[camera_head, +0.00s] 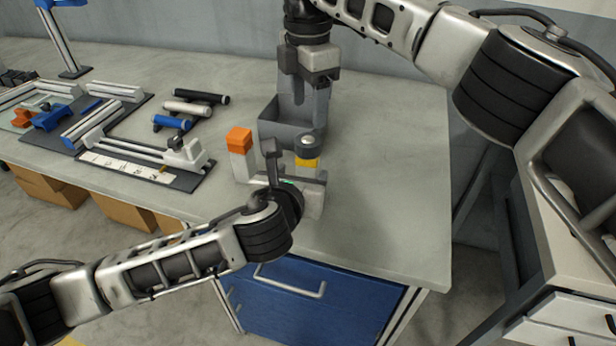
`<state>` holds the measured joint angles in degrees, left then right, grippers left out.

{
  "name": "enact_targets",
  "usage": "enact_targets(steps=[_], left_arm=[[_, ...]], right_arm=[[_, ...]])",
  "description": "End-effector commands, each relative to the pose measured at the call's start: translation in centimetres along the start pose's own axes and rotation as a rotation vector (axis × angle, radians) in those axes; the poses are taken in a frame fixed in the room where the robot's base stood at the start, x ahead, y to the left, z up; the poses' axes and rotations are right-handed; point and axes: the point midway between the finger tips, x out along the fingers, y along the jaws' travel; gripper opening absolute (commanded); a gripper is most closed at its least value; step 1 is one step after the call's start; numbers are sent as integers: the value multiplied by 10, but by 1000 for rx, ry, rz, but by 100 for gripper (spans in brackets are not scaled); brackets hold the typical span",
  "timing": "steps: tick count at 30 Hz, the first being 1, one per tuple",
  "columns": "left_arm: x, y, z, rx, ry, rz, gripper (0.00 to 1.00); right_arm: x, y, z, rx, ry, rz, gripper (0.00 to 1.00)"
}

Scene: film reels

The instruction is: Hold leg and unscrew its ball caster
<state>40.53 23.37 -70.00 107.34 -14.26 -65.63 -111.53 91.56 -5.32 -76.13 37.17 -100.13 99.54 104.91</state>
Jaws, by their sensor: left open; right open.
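An upright piece with a yellow band (307,162) stands near the table's front edge, with a dark round cap (308,145) holding a shiny ball on top. It looks like the leg with its ball caster. My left gripper (289,168) is open, low at the front edge, with a dark finger to the left of this piece. Its wrist hides part of the base, and I cannot tell whether it touches the piece. My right gripper (310,82) is open and points down, above and behind the caster, apart from it.
A white block with an orange top (239,140) stands to the left. Black, white and blue cylinders (187,107) lie further left, near a rail fixture (140,150). The table's right side (390,190) is clear.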

Motion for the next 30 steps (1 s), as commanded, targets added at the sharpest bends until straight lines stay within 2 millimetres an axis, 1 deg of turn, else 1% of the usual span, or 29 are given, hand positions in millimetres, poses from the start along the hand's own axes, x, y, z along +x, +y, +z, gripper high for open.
enact_targets(steps=[1,3,6,10,15,23,24,26,27,29,30], left_arm=[[10,0,0,-1,1,2,62],[24,0,0,-1,1,2,62],[40,0,0,-1,1,1,62],[56,0,0,-2,1,0,62],[65,0,0,-2,1,-1,62],[67,0,0,-2,1,-1,62],[66,0,0,-2,1,-1,59],[66,0,0,-2,1,-1,42],[66,0,0,-2,1,-1,31],[66,0,0,-2,1,-1,15],[66,0,0,-2,1,-1,3]], right_arm=[[0,0,0,-1,1,0,62],[0,0,0,-1,1,0,62],[0,0,0,-1,1,0,62],[0,0,0,-1,1,0,62],[0,0,0,-1,1,1,62],[0,0,0,-1,1,1,62],[0,0,0,-1,1,1,62],[0,0,0,-1,1,1,62],[0,0,0,-1,1,1,62],[0,0,0,-1,1,1,62],[0,0,0,-1,1,1,62]])
